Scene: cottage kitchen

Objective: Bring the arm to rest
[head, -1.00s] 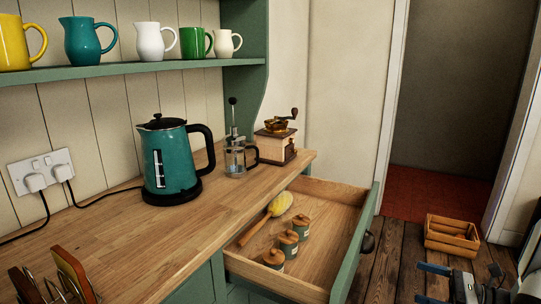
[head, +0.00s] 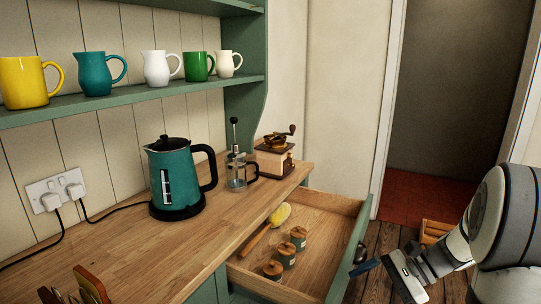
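My gripper (head: 368,267) is at the lower right, in front of the open drawer's front panel and close in the picture to its dark knob. One blue finger shows from the side; the other finger is hidden or cut from sight, so its opening cannot be told. I see nothing held in it. My arm reaches in from the right edge.
The open drawer (head: 336,202) holds a yellow-headed brush (head: 279,215) and several lidded jars (head: 298,237). The wooden counter (head: 150,245) bears a teal kettle (head: 175,180), a glass press (head: 237,172) and a coffee grinder (head: 274,160). A wooden crate (head: 433,228) is on the floor, partly behind my arm.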

